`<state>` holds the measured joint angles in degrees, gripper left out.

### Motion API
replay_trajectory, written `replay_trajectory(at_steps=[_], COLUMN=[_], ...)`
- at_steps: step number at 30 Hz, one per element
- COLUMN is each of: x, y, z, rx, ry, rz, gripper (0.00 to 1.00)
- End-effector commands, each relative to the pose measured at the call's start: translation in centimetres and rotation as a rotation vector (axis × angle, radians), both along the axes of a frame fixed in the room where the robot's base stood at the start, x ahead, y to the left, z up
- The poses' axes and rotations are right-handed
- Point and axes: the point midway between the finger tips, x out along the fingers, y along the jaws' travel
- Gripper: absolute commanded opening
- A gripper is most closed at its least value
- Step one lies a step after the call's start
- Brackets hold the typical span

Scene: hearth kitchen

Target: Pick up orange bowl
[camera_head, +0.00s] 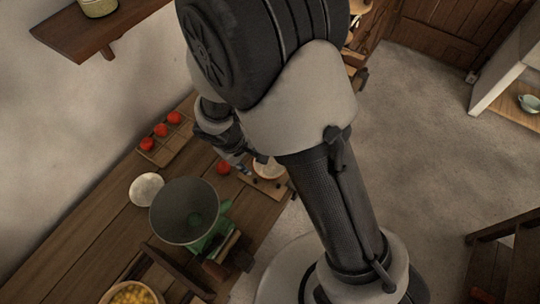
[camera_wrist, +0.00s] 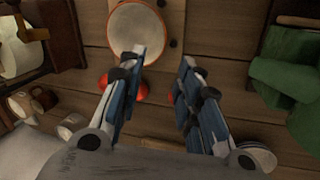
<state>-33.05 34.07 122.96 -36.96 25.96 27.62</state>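The orange bowl (camera_wrist: 136,28) has an orange rim and a pale inside, and it sits upright near the top of the wrist view. In the head view the bowl (camera_head: 268,169) shows beside my arm, partly hidden by it, on a small board (camera_head: 274,191) on the wooden table. My gripper (camera_wrist: 159,62) is open, with nothing held between its fingers. The left fingertip overlaps the lower right rim of the bowl in the wrist view; I cannot tell whether they touch. In the head view my gripper (camera_head: 236,157) is mostly hidden behind my wrist.
A red tomato (camera_head: 224,168) lies beside the bowl. Green cloth (camera_wrist: 285,70) is at the right of the wrist view; mugs (camera_wrist: 44,97) are at the left.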

Motion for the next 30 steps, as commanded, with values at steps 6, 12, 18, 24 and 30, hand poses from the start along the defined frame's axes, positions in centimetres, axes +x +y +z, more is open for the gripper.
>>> replay_trajectory(at_steps=[6,12,18,24,30], x=[0.8,1.4,1.6,2.0,2.4], y=[-1.1,-1.8,-1.9,-1.9,-2.3], z=[-5.3,-8.4,-9.4,-12.4,-14.2], rx=[-0.002,-0.001,0.0,-0.001,0.0], ry=[0.004,0.001,0.001,0.003,0.002], rz=[-0.001,-0.002,-0.001,-0.002,-0.002], gripper=[0.32,0.32,0.32,0.32,0.32])
